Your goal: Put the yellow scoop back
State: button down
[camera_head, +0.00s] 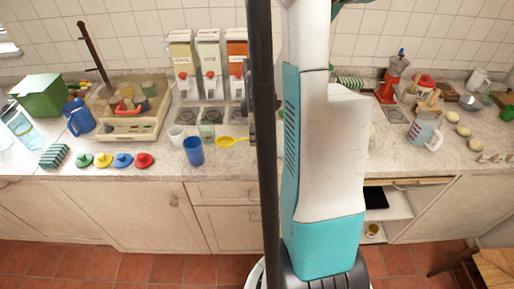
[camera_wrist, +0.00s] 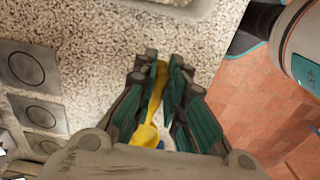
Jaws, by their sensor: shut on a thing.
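The yellow scoop (camera_head: 229,141) is at the counter's front, right of the blue cup; my arm hides its right part in the head view. In the wrist view my gripper (camera_wrist: 160,68) is shut on the yellow scoop (camera_wrist: 145,134). Its fingers hold the narrow handle, and the bowl end shows lower, between the finger bases. My gripper is hidden in the head view. I cannot tell whether the scoop touches the counter.
Three dispensers (camera_head: 208,62) stand at the back behind square pads (camera_head: 187,117). A blue cup (camera_head: 193,151) and clear cups (camera_head: 177,134) stand close left of the scoop. An open drawer (camera_head: 408,182) is at right.

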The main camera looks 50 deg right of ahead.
notch_tip(320, 180, down, 4)
jog(key=shift+f+b, duration=0.2)
jog(key=shift+b, duration=0.45)
jog(key=shift+r, duration=0.1)
jog(key=c, duration=2.1)
grip_release()
jog(key=shift+f, duration=0.25)
jog(key=o, duration=0.5)
jog(key=shift+r, duration=0.1)
jog(key=shift+c, duration=0.2)
notch_tip(320, 180, up, 12)
jog(key=p, duration=0.3)
jog(key=shift+r, duration=0.15)
